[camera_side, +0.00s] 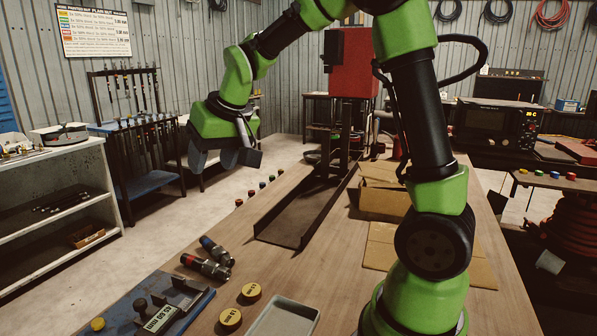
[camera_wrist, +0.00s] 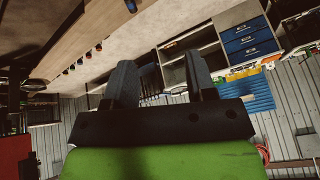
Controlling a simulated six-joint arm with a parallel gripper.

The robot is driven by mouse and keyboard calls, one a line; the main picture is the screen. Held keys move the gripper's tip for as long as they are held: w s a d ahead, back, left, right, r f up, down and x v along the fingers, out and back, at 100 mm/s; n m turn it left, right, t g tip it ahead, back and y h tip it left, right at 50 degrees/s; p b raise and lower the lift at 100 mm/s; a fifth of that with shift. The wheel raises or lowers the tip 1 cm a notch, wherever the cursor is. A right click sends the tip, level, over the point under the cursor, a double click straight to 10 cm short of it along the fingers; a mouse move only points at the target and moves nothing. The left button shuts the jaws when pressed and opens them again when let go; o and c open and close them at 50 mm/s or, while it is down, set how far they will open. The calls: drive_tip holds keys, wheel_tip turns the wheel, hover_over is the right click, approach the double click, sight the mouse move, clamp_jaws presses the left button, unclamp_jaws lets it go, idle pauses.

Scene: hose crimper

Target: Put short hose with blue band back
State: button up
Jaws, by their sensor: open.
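The short hose with the blue band (camera_side: 216,251) lies on the wooden bench in the side view. It is dark with a metal end. Another short hose with a red band (camera_side: 205,266) lies close in front of it; I cannot tell whether they touch. My gripper (camera_side: 213,160) is raised in the air beyond and above both hoses, well apart from them. In the wrist view my gripper (camera_wrist: 162,82) is open, with nothing between its two dark fingers.
A dark metal tray (camera_side: 290,225) and red machine (camera_side: 350,60) stand behind the hoses. A blue fixture (camera_side: 150,310), yellow round pieces (camera_side: 251,292) and a grey tray (camera_side: 283,320) are in front. Cardboard (camera_side: 385,195) lies right. A rack (camera_side: 125,85) with hanging hoses stands back left.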

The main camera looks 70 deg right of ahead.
drive_tip(key=s+a+r+y, duration=0.1)
drive_tip(key=s+a, duration=0.3)
drive_tip(key=s, duration=0.6)
drive_tip(key=s+a+r+t+y, duration=0.1)
drive_tip(key=s+a, duration=0.3)
drive_tip(key=s, duration=0.5)
drive_tip(key=shift+s+a+r+n+t+y, duration=0.2)
drive_tip(key=shift+s+r+n+t+y, duration=0.15)
drive_tip(key=shift+r, duration=0.4)
